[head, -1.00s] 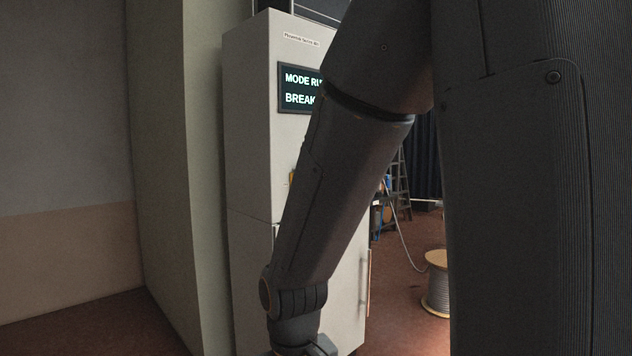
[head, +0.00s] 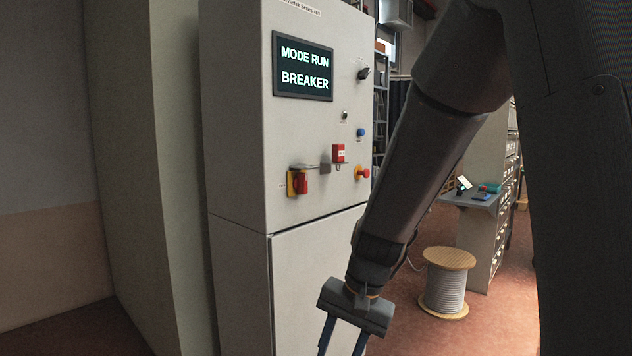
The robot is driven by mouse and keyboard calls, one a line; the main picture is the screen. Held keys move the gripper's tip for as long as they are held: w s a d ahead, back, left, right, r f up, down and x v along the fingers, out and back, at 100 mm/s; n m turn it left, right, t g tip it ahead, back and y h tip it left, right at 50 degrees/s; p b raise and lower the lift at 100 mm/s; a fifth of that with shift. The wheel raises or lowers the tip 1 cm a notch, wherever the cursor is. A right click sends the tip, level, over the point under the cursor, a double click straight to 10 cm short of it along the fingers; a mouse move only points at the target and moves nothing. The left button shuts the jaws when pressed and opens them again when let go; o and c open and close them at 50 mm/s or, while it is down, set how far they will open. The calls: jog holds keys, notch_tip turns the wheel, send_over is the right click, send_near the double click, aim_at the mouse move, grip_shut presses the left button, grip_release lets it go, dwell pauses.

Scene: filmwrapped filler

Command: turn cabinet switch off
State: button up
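The grey control cabinet (head: 237,120) stands left of centre, its front panel facing right. Its screen (head: 303,67) reads "MODE RUN" and "BREAKER". A red rotary handle on a yellow plate (head: 299,183) sits at the panel's lower left. A black selector knob (head: 364,73) is at the upper right. I cannot tell which of these is the cabinet switch. A red tag or padlock (head: 339,153) and a red mushroom button on yellow (head: 361,173) are between and beside them. My gripper (head: 342,352) is below the controls, fingers apart; its tips are cut off by the frame's bottom edge.
A small key switch (head: 345,115) and a blue button (head: 361,132) are on the panel. A cable spool (head: 446,283) stands on the red floor to the right. Behind it is a drawer unit (head: 490,232) with small items on top. A plain wall column borders the cabinet's left.

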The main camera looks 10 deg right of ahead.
jog(key=w+a+r+m+t+y, duration=0.1)
jog(key=w+r+m+y, duration=0.15)
jog(key=w, duration=0.45)
jog(key=w+a+r+m+t+y, duration=0.1)
jog(key=w+m, duration=0.3)
jog(key=w, duration=0.2)
jog(key=m+t+y, duration=0.4)
jog(key=m+t, duration=0.8)
jog(key=m, duration=0.4)
send_near(306, 181)
jog(key=x, duration=0.2)
jog(key=shift+n, duration=0.25)
jog(key=p+x, duration=0.2)
jog(key=x, duration=0.5)
jog(key=shift+w+a+p, duration=0.1)
jog(key=shift+w+p, duration=0.1)
jog(key=shift+p, duration=0.15)
grip_shut()
